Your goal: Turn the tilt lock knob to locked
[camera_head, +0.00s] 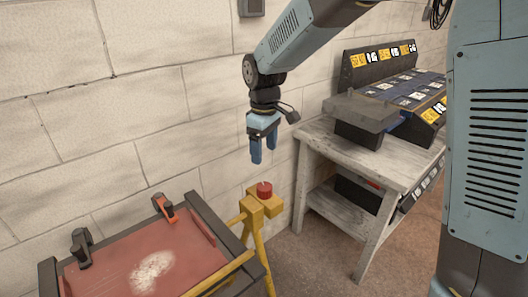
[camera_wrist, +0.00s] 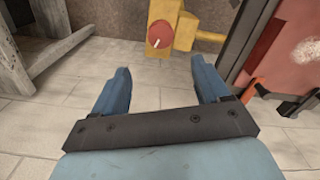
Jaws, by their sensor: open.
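The tilt lock knob (camera_head: 264,189) is a small round red knob on top of a yellow frame post (camera_head: 252,210). In the wrist view the red knob (camera_wrist: 161,34) has a short white mark on its face, and it sits on the yellow bracket (camera_wrist: 184,30). My gripper (camera_head: 257,158) hangs pointing down above the knob, apart from it. In the wrist view my gripper (camera_wrist: 161,82) has two blue fingers spread wide with nothing between them. The knob lies beyond the fingertips. I cannot tell which setting the mark stands for.
A red panel (camera_head: 120,265) with dark edges and an orange clamp (camera_head: 164,207) lies left of the post. A grey workbench (camera_head: 350,150) with a dark labelled rack (camera_head: 395,85) stands at the right. A block wall (camera_head: 150,120) is close behind my gripper.

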